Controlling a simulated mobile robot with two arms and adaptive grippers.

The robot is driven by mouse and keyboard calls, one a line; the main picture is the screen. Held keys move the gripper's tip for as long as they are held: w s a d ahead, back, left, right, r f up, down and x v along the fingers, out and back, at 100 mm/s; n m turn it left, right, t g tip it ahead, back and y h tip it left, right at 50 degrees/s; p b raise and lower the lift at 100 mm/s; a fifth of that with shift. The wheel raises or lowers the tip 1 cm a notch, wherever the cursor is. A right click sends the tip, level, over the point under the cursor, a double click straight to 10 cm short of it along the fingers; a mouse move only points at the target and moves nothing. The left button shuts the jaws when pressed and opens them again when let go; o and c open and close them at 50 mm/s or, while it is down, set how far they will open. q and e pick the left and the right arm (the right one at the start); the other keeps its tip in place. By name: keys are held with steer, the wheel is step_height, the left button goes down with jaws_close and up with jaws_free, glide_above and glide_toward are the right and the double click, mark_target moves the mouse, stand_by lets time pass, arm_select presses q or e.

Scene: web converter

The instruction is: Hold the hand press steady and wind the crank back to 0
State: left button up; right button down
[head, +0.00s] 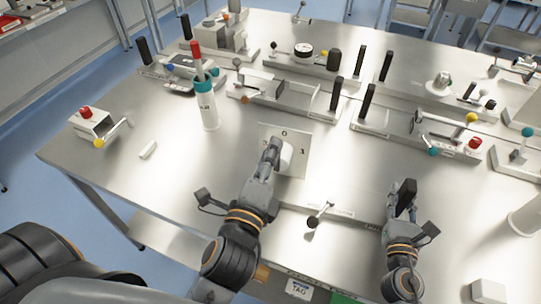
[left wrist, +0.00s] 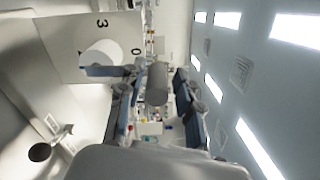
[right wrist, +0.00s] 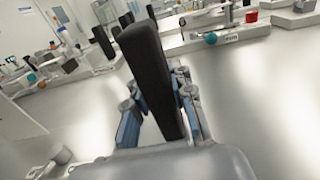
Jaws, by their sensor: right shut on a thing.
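A pale upright plate (head: 297,165) marked with 0 and 3 stands at the middle of the table; it also shows in the left wrist view (left wrist: 62,38). A white round hub (head: 287,155) sticks out of it. My left gripper (head: 272,150) is in front of the plate. In the left wrist view a grey cylindrical crank grip (left wrist: 157,83) stands between its parted fingers (left wrist: 155,92), with gaps on both sides. My right gripper (head: 403,192) is shut on a black upright handle (right wrist: 150,75) at the front right. The handle's lower end is hidden.
A small lever with a black knob (head: 312,222) sits on the front base between my arms. A white bottle with a teal band (head: 207,108) stands left of the plate. Several fixtures with black posts line the back. The table between plate and bottle is clear.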

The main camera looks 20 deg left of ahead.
arm_select(q)
steer(key=shift+d+f, duration=0.2)
arm_select(e)
steer(key=shift+s+f, duration=0.15)
steer(key=shift+f, duration=0.4)
arm_select(q)
steer(key=shift+d, duration=0.2)
steer(key=d+f+m, duration=0.8)
steer(key=f+m, duration=0.1)
steer(key=m, duration=0.8)
steer(key=s+d+h, duration=0.1)
steer(key=s+d, duration=0.1)
steer(key=s, duration=1)
steer(key=shift+s+d+f+m+g+h, duration=0.75)
steer(key=shift+f+m+h, duration=0.6)
steer(key=shift+f, duration=0.65)
steer(key=shift+s+d+f+m+g+h, duration=0.6)
steer(key=shift+s+d+f+m+h, duration=0.4)
steer(key=shift+f+m, duration=0.75)
steer(key=shift+s+d+f+m+g+h, duration=0.75)
steer(key=shift+f+m+h, duration=0.5)
steer(key=shift+f, duration=1.05)
steer(key=shift+r+p, duration=0.3)
steer(key=shift+r, duration=0.05)
arm_select(e)
steer(key=shift+r, duration=0.25)
